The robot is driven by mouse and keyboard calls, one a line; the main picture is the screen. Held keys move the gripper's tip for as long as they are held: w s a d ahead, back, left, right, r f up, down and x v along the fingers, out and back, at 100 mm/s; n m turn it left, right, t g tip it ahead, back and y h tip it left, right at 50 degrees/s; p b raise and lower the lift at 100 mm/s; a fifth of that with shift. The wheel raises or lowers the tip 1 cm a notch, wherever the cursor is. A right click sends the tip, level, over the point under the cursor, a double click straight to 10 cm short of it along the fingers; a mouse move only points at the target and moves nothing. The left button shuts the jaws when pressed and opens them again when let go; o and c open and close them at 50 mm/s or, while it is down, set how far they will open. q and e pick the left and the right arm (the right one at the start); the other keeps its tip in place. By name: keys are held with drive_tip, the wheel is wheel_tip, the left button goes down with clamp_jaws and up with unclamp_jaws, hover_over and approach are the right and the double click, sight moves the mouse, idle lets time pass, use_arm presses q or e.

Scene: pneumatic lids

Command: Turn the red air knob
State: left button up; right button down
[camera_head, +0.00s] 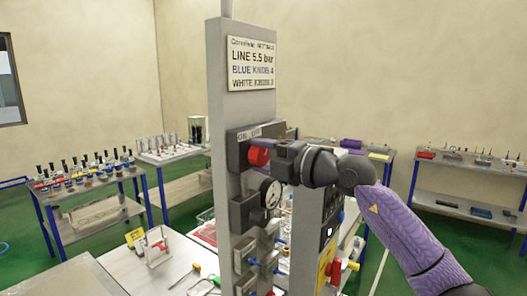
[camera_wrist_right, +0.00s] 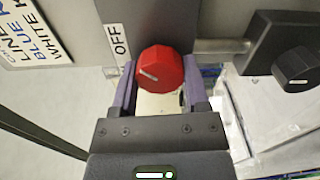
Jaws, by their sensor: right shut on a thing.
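The red air knob (camera_head: 259,154) sits on a dark block near the top of the grey post (camera_head: 228,80). In the right wrist view the red knob (camera_wrist_right: 160,70) has a white pointer line, and an "OFF" label (camera_wrist_right: 117,40) is beside it. My right gripper (camera_head: 270,147) comes in from the right. In the wrist view its purple fingers (camera_wrist_right: 160,88) stand on both sides of the knob and are shut on it. My left gripper is not in view.
A sign (camera_head: 251,64) is above.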

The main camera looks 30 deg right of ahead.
drive_tip(key=shift+m, duration=0.7)
drive_tip(key=shift+c, duration=0.4)
unclamp_jaws()
drive_tip(key=shift+s+d+f, duration=0.15)
drive_tip(key=shift+s, duration=0.05)
drive_tip(key=b+v, duration=0.8)
drive_tip(key=v, duration=0.1)
drive_tip(key=shift+s, duration=0.25)
